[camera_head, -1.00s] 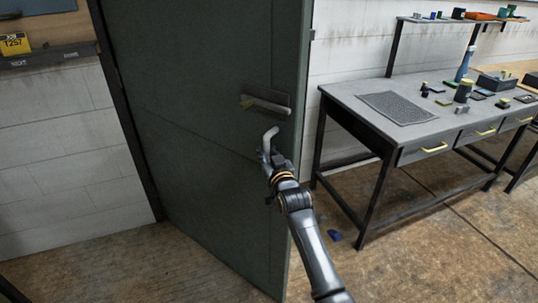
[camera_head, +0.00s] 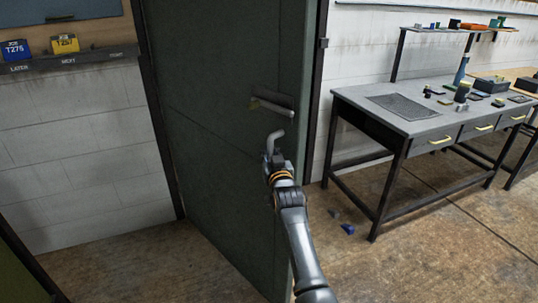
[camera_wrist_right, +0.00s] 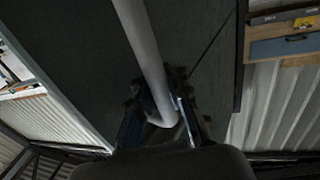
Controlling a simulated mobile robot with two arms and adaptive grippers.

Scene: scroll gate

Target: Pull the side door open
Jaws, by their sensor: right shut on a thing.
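The dark green side door (camera_head: 215,150) stands at an angle to the walls, with its free edge on the right toward me. A light grey bar handle (camera_head: 277,109) with a yellowish mark sits on its face. Just below is a bent light grey bar (camera_head: 275,136), at the tip of my right gripper (camera_head: 271,155). In the right wrist view, a long pale bar (camera_wrist_right: 145,50) runs down between the dark fingers of the right gripper (camera_wrist_right: 160,105), which are closed around its bent end. I cannot tell how this bar joins the door. My left gripper is not in view.
A grey workbench (camera_head: 410,118) with drawers and small items stands right of the door. Small blue bits (camera_head: 347,229) lie on the floor near its leg. A card rail (camera_head: 65,61) is on the left wall. Floor in front of the door is clear.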

